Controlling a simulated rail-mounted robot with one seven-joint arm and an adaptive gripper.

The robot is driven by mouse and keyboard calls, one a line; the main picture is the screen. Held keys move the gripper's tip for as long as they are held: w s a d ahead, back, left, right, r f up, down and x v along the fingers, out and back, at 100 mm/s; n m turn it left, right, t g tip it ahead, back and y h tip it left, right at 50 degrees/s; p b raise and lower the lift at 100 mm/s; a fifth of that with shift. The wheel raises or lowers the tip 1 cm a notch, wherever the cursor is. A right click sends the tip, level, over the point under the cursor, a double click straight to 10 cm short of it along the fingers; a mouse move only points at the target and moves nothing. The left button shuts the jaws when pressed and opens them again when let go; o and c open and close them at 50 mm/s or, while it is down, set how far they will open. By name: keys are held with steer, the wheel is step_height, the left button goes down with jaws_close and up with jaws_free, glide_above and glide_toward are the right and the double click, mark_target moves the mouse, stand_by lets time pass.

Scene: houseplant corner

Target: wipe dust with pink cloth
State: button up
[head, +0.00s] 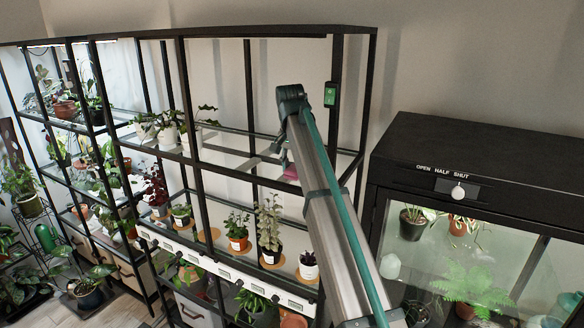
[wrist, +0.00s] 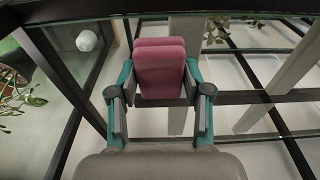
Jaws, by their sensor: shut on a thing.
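The pink cloth (wrist: 160,68), folded into a thick pad, is between the two fingers of my gripper (wrist: 160,88) in the wrist view. The fingers are shut on its sides. In the head view a small part of the cloth (head: 291,172) shows beside my arm, at the right end of the upper glass shelf (head: 228,158). My gripper is mostly hidden there behind my arm. I cannot tell whether the cloth touches the glass. Pale strips (head: 250,164) show at that shelf; I cannot tell whether they are dust.
Potted plants (head: 170,130) stand on the left part of the upper shelf, and several more (head: 268,228) on the shelf below. Black rack posts (head: 193,120) frame the shelves. A dark glass-fronted cabinet (head: 480,150) stands to the right.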

step_height(320, 180, up, 4)
steer(key=shift+w+a, duration=0.1)
steer(key=shift+a, duration=0.05)
steer(key=shift+r, duration=2.1)
